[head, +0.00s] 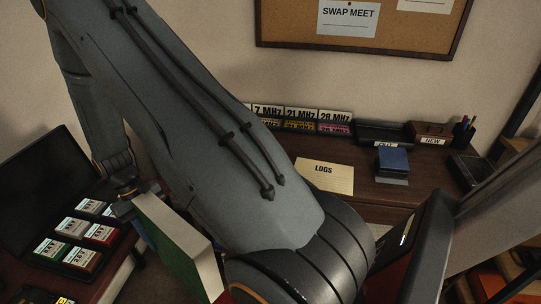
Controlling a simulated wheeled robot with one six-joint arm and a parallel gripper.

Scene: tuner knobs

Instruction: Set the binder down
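The binder (187,250) is green with a broad cream face. It hangs tilted in the air at the lower left of the head view, its lower end near the picture's bottom edge. My gripper (138,203) is at its upper left end and appears shut on it. The fingers are small, dark and partly hidden by the binder. A cream mat or sheet marked LOGS (325,177) lies flat on the desk at the back, with nothing on it. My arm crosses the middle of the view and hides part of the desk.
On the desk are a blue block (393,158), a dark tray (383,133), a brown box marked NEW (431,133), a pen cup (464,132) and a row of MHz cards (302,114). Several labelled coloured boxes (85,258) stand on the left table. A corkboard (400,30) hangs above.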

